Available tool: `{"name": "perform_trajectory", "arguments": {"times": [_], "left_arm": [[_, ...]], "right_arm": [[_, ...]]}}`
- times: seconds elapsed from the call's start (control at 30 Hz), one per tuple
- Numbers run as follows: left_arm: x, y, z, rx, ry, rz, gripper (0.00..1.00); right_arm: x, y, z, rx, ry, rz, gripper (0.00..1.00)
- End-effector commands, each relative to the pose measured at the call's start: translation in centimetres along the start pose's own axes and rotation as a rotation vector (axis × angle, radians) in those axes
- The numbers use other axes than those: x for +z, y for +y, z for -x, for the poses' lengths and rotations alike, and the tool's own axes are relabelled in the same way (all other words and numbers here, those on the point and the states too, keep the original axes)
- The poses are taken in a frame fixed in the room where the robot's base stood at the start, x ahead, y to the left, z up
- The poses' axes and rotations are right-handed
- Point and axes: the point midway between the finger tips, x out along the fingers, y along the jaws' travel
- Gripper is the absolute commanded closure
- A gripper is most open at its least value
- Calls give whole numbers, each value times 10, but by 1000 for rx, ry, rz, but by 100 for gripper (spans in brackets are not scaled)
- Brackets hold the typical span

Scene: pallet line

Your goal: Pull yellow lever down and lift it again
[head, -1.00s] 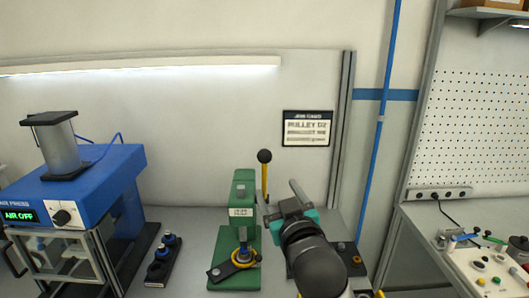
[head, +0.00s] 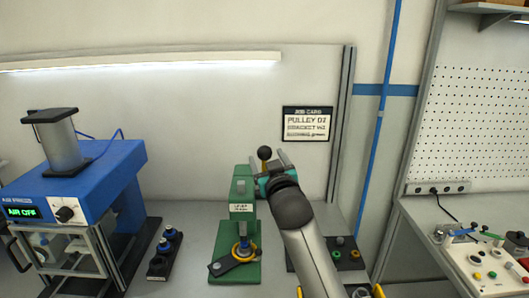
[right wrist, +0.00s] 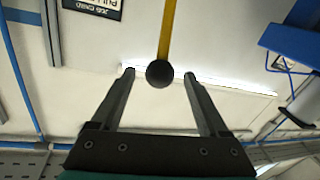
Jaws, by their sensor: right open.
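The yellow lever (right wrist: 167,32) is a yellow rod with a black ball knob (head: 265,153). It stands up from the green lever press (head: 242,190), and in the head view my right gripper hides most of the rod. My right gripper (head: 272,159) is open at the knob. In the right wrist view the knob (right wrist: 160,76) appears between the two fingertips, with a gap on each side. I cannot tell whether it is fully between them in depth. My left gripper is not in view.
A blue air press (head: 90,175) stands at the left, with a black holder (head: 160,262) of small parts beside it. A yellow-ringed part (head: 244,252) sits on the green base. A job card (head: 307,124) hangs behind. A side bench with controls (head: 482,265) is at the right.

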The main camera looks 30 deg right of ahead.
Motion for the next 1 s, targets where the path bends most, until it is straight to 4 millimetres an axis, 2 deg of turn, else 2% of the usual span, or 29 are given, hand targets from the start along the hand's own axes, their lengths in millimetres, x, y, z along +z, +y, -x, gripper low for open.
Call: {"name": "perform_trajectory", "arguments": {"times": [0.1,0.3,0.73,1.0], "left_arm": [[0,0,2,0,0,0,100],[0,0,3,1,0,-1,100],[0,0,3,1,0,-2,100],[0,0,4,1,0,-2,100]], "right_arm": [[-1,0,-15,1,0,1,22],[-1,0,-30,0,0,2,22],[0,0,-36,0,1,1,22],[0,0,-36,0,0,1,51]]}}
